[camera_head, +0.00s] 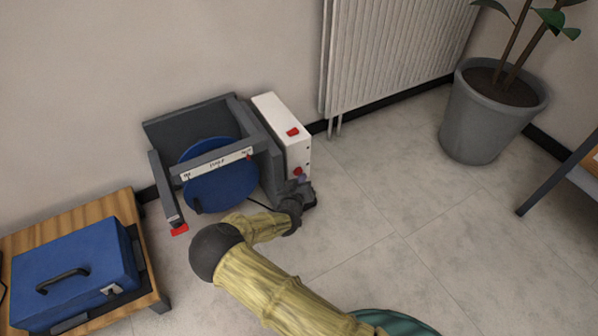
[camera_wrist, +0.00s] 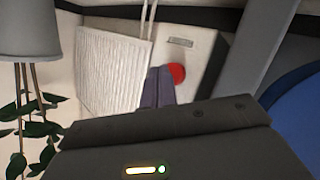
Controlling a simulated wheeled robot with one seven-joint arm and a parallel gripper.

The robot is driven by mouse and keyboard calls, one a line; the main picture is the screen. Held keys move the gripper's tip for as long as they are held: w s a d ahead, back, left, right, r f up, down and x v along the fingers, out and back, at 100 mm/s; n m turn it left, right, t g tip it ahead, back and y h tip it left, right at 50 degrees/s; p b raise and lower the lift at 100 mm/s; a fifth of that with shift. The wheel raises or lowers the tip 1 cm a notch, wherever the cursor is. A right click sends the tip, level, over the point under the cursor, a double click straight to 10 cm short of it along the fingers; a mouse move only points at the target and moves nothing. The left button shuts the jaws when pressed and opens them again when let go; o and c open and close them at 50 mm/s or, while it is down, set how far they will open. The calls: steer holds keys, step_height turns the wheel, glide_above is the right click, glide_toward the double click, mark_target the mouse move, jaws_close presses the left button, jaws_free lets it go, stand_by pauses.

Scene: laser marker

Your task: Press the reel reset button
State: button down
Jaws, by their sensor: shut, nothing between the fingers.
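The machine has a blue reel (camera_head: 215,185) in a dark grey frame, with a white box (camera_head: 268,110) on its right side. A red button (camera_head: 298,171) sits low on the white box's front, and another red part (camera_head: 292,132) sits higher up. My gripper (camera_head: 302,180) is shut and empty, its fingertips right at the lower red button. In the wrist view, the shut fingers (camera_wrist: 158,84) are beside a round red button (camera_wrist: 176,73) and seem to overlap its edge. I cannot tell whether they touch it. No readable label names the reset button.
A blue case (camera_head: 75,270) lies on a wooden table (camera_head: 60,222) at the lower left. A radiator (camera_head: 390,50) and a potted plant (camera_head: 490,115) stand behind on the right. The tiled floor right of the machine is clear.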

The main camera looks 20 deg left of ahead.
steer(key=shift+s+d, duration=0.3)
steer(key=shift+d, duration=0.05)
steer(key=s+d+p, duration=0.1)
steer(key=p, duration=0.1)
steer(key=s+d+p, duration=0.1)
steer(key=s+d, duration=0.1)
steer(key=shift+s+d+p, duration=0.2)
steer(key=shift+d+p, duration=0.1)
steer(key=shift+p, duration=0.1)
stand_by(0.8)
